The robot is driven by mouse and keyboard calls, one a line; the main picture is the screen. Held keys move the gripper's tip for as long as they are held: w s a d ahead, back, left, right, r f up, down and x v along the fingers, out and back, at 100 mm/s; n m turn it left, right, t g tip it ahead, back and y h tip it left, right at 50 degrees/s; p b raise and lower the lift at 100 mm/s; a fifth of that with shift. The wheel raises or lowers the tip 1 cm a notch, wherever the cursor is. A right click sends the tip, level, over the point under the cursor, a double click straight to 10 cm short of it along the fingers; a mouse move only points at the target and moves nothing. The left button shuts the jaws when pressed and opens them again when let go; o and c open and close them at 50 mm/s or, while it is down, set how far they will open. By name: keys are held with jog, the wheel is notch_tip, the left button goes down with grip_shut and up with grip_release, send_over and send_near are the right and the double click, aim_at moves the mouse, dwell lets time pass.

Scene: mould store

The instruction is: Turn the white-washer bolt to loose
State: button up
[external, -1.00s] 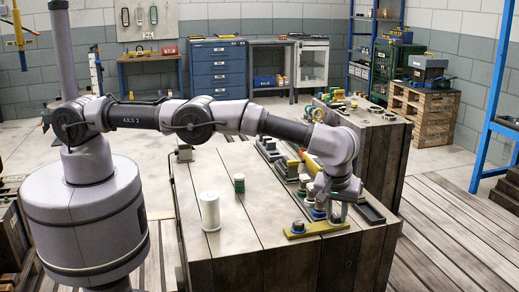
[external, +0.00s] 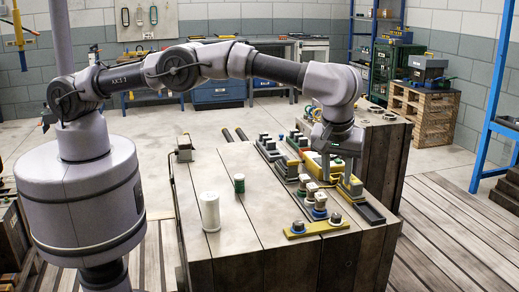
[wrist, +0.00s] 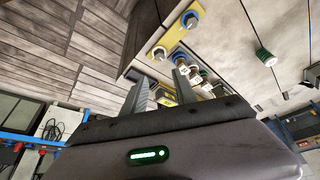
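My gripper (external: 327,172) is above the fixture row on the right side of the wooden bench. In the wrist view my gripper (wrist: 160,78) has its two fingers spread apart with nothing held between them. Several bolts with coloured washers stand below and nearer the front: a blue-washer bolt (external: 298,227) on the front yellow bar (external: 316,229), another bolt (external: 336,219) at its right end, and a cluster (external: 320,203) just behind. I cannot tell which washer is white; my gripper hides part of the row.
A white cylinder (external: 210,212) and a green spool (external: 239,183) stand on the bench (external: 262,205) to the left. A dark tray (external: 369,213) lies at the right edge. Grey and yellow blocks crowd the row behind; the bench's left half is mostly clear.

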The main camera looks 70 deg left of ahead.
jog(key=shift+v, duration=0.75)
